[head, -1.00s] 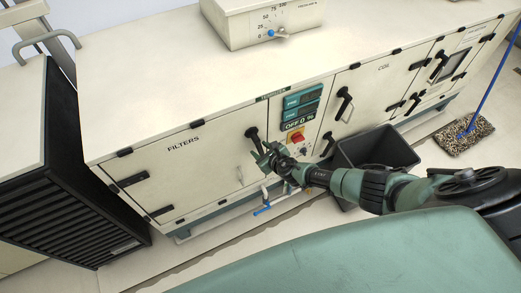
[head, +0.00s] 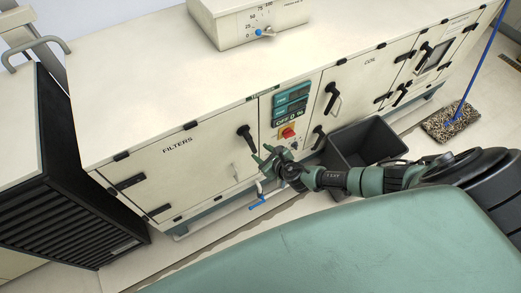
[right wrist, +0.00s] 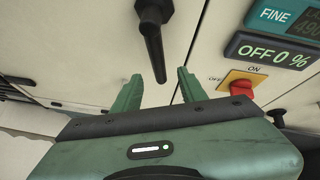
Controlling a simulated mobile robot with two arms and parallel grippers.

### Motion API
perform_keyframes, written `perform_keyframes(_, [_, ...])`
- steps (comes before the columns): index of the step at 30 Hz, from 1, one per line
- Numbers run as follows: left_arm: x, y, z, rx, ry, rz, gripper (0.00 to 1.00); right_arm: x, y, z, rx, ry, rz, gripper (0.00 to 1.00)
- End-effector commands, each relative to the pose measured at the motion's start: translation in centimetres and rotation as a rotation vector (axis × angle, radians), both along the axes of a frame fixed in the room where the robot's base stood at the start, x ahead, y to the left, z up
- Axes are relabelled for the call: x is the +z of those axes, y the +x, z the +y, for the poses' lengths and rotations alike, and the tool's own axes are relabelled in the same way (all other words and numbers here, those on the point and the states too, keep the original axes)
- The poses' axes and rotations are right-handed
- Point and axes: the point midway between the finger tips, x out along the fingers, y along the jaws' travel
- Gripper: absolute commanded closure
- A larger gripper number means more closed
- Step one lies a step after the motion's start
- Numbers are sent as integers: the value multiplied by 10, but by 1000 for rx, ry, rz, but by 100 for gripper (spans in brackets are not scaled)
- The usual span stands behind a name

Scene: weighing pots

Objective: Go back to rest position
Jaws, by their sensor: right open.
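My right gripper (head: 262,158) is open and empty, in front of the cream cabinet near the filters door (head: 190,165). In the right wrist view its two green fingers (right wrist: 158,88) stand apart, with the black door handle (right wrist: 152,35) beyond them and nothing between them. The handle also shows in the head view (head: 246,137), a little above and left of the fingertips, apart from them. The filters door looks shut. The right arm comes in from the right. My left gripper does not show.
A control panel (head: 290,112) reads OFF 0 % above a red switch (right wrist: 242,85). A dark bin (head: 365,145) stands close behind the right arm. A blue valve handle (head: 257,203) sits low below the gripper.

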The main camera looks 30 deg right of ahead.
Motion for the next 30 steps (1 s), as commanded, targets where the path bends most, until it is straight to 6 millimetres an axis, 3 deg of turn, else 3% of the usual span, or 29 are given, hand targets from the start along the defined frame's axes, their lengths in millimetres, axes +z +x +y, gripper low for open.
perform_keyframes(12, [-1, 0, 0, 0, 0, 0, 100, -2, -1, 0, -8, 9, 3, 58])
perform_keyframes(14, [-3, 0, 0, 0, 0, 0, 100, -11, -5, -1, -47, 50, 22, 58])
perform_keyframes(17, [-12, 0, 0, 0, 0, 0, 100, -46, -23, -6, -221, 221, 95, 58])
perform_keyframes(20, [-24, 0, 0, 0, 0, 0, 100, -99, -62, -14, -528, 497, 200, 58])
perform_keyframes(23, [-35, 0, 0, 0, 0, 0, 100, -156, -116, -18, -901, 791, 292, 58])
perform_keyframes(27, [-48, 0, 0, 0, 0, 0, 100, -220, -201, -16, -1426, 1135, 355, 58])
perform_keyframes(30, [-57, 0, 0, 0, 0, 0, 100, -258, -268, -8, -1803, 1331, 349, 58])
